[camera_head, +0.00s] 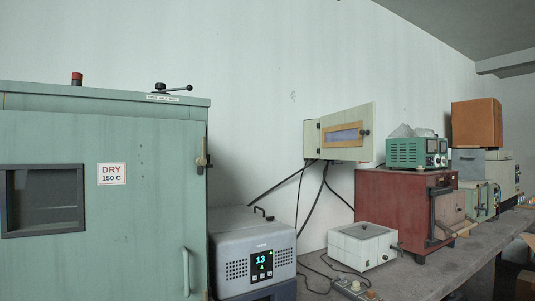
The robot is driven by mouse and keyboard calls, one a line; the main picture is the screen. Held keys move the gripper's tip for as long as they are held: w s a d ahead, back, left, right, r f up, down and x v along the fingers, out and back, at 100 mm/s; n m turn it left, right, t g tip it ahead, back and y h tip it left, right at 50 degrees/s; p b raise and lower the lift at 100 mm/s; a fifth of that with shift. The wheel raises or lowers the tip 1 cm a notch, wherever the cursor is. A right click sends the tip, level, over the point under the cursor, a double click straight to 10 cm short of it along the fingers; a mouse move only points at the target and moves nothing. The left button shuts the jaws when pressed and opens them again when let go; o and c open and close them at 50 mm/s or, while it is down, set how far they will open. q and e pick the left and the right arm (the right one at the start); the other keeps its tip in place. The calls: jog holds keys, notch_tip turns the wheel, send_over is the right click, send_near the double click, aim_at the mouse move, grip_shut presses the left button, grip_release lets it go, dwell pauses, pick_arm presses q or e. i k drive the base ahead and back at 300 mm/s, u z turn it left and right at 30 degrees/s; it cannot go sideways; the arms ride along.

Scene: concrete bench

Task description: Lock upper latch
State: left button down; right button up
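A green cabinet oven (140,215) fills the left of the head view, with its door closed. It has a dark window, a "DRY 150 C" label and a vertical handle (189,275). An upper latch (202,160) with a brownish lever sits at the door's right edge, near the top. The lever looks roughly upright; I cannot tell whether it is locked. Neither of my grippers is in view.
A grey device with a lit display (252,253) stands right of the oven. Beyond it are a white box (362,246), a red furnace (395,205) and other instruments on the concrete bench (425,278). A cream wall cabinet (345,133) hangs above. A lever (175,88) tops the oven.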

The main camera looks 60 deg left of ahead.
aim_at(201, 162)
jog(key=i, duration=1.05)
jog(key=u, duration=1.6)
